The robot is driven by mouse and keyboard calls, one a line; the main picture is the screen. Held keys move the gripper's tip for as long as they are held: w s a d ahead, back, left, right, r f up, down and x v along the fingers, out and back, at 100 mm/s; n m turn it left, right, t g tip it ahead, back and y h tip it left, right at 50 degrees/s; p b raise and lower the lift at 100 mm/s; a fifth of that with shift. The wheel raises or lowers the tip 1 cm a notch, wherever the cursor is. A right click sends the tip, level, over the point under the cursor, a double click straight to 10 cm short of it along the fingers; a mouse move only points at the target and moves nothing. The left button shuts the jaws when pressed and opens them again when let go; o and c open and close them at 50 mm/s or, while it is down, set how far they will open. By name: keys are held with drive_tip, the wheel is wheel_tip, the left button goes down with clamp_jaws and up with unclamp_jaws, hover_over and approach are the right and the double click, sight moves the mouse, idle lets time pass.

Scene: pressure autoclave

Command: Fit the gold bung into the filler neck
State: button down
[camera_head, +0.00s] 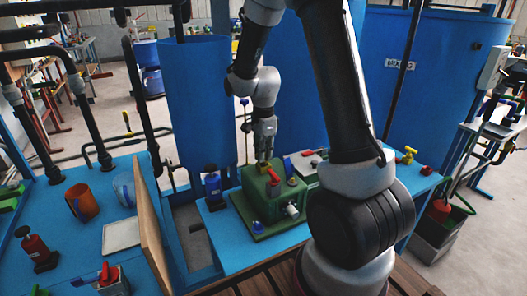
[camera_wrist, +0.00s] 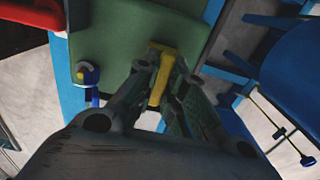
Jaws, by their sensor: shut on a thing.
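My gripper (camera_head: 263,148) points down over the back left of the green block (camera_head: 262,207), which stands on the blue bench. In the wrist view my gripper (camera_wrist: 166,66) is shut on the gold bung (camera_wrist: 161,78), a yellow bar-like piece between the fingertips. The bung (camera_head: 263,161) also shows small under the fingers in the head view, at the block's top. The green block (camera_wrist: 110,32) lies beyond the fingertips in the wrist view. I cannot make out the filler neck; the gripper and bung may hide it. Whether the bung touches the block is unclear.
A red handle (camera_head: 274,177) and a white side outlet (camera_head: 292,210) are on the block. A grey plate (camera_head: 309,168) lies to the right. A tall blue tank (camera_head: 195,100) rises behind. A wooden board (camera_head: 156,230) stands left.

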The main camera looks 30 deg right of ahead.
drive_tip(key=shift+f, duration=0.45)
drive_tip(key=c, duration=1.4)
unclamp_jaws()
drive_tip(key=shift+c, duration=0.2)
wheel_tip(320, 180, up, 12)
